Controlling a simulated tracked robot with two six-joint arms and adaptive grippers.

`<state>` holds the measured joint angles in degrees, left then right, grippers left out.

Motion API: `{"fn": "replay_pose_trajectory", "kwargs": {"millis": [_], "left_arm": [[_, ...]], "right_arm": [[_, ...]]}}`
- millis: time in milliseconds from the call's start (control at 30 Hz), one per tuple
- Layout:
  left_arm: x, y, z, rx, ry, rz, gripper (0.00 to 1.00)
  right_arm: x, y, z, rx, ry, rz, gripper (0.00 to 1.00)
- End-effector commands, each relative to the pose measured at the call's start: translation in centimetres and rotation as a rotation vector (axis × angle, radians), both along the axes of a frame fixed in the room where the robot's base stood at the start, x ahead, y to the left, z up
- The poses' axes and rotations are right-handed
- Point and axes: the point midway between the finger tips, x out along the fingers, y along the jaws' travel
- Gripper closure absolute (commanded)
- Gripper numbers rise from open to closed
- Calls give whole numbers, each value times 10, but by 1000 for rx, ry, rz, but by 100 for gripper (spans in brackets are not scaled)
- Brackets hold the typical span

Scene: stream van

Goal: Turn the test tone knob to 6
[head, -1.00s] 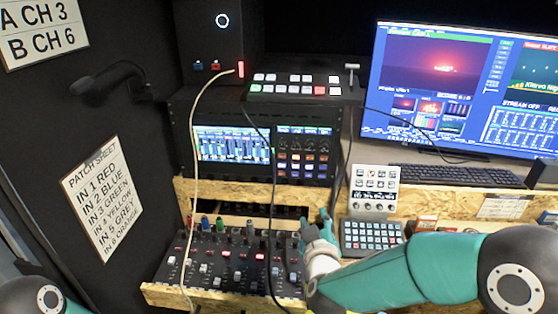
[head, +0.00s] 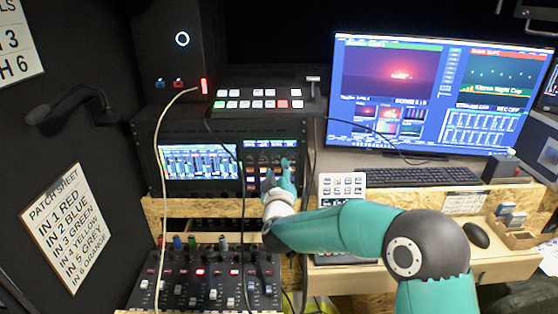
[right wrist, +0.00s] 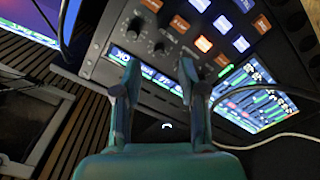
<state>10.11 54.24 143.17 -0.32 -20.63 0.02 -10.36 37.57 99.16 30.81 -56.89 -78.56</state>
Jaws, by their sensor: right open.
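My right gripper (head: 279,178) is raised in front of the right part of the rack unit (head: 152,165), and it hides some of that unit's controls. In the right wrist view the gripper (right wrist: 160,72) is open and empty, its two fingers pointing at the unit's panel. Dark round knobs, one of them this knob (right wrist: 158,48), sit on the panel just beyond the fingertips, beside lit buttons. I cannot read which knob is the test tone one or where its pointer stands. My left gripper is not in view.
A mixer (head: 215,292) with faders stands below the rack unit. A pale cable (head: 162,140) and dark cables hang across the front. A white keypad (head: 341,188) stands to the right. A switcher (head: 258,104) sits on top.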

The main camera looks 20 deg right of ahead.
Motion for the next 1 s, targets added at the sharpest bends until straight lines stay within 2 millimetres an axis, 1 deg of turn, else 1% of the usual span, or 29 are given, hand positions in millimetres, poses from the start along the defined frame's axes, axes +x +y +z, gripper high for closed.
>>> {"fn": "replay_pose_trajectory", "kwargs": {"millis": [33, 100, 233, 400, 633, 667, 700, 900, 1000], "left_arm": [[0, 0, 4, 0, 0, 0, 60], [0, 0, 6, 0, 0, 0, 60], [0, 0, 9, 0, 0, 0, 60], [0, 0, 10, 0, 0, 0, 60], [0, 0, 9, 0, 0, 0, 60], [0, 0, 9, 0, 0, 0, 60], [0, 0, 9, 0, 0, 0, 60], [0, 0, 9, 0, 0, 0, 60], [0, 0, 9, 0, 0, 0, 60]], "right_arm": [[9, -3, 1, -1, 0, -1, 59], [18, -5, 1, 0, 1, -1, 59], [30, -9, 0, 0, 2, -1, 59], [36, -11, 0, -1, 0, -1, 59], [36, -11, -1, -1, 1, -1, 59], [36, -11, -1, -1, 1, -1, 60], [36, -11, -1, -1, 1, -1, 67], [36, -11, 0, -1, 1, -1, 100], [36, -11, -1, -1, 2, 0, 100]]}}
